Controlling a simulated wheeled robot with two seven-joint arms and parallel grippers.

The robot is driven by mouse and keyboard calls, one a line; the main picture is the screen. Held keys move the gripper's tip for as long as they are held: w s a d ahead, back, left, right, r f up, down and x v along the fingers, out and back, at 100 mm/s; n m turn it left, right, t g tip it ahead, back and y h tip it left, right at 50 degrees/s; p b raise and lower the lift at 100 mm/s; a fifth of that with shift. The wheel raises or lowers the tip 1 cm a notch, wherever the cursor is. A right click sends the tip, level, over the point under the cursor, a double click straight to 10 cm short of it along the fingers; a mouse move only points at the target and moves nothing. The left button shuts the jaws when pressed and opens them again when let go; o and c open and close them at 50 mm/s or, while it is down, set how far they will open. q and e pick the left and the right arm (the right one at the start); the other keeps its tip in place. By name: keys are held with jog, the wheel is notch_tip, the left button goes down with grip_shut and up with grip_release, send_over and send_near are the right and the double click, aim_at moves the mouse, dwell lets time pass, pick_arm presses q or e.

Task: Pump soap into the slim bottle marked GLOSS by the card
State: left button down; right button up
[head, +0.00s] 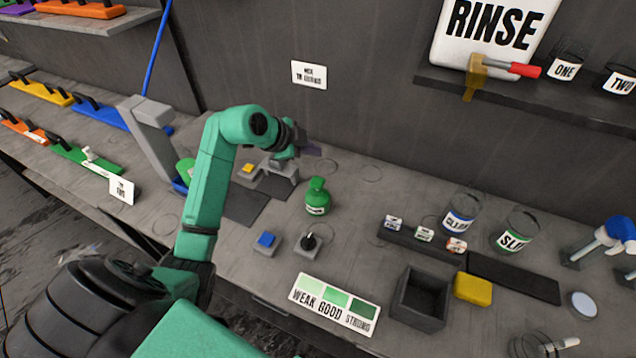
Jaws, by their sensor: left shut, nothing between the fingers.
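My left arm reaches in from the lower left. Its gripper (314,150) is shut and empty, above the bench near the back wall, behind the green bottle. The squat green bottle (316,196) stands upright on the bench; its small label is too small to read. I cannot read GLOSS on any bottle. A card (335,303) with three green swatches reads WEAK, GOOD, STRONG and lies at the bench's front. A white wall card (309,74) has text I cannot fully read. A green container (186,171) is partly hidden behind my arm. My right gripper is out of view.
Jars marked CLEAR (459,220) and SLIP (518,231) stand at the right, behind a dark strip (515,277). A dark open box (420,297) and yellow block (472,288) sit in front. A blue button (266,240) and black knob (308,241) are near the bottle.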

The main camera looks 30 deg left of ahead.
pick_arm(q)
jog(key=b, duration=0.5)
send_over(313, 182)
notch_tip(313, 182, down, 6)
jog(key=shift+r, duration=0.2)
jog(key=shift+f+b, duration=0.4)
jog(key=shift+f, duration=0.6)
dwell(0.4)
jog(key=shift+f, duration=0.35)
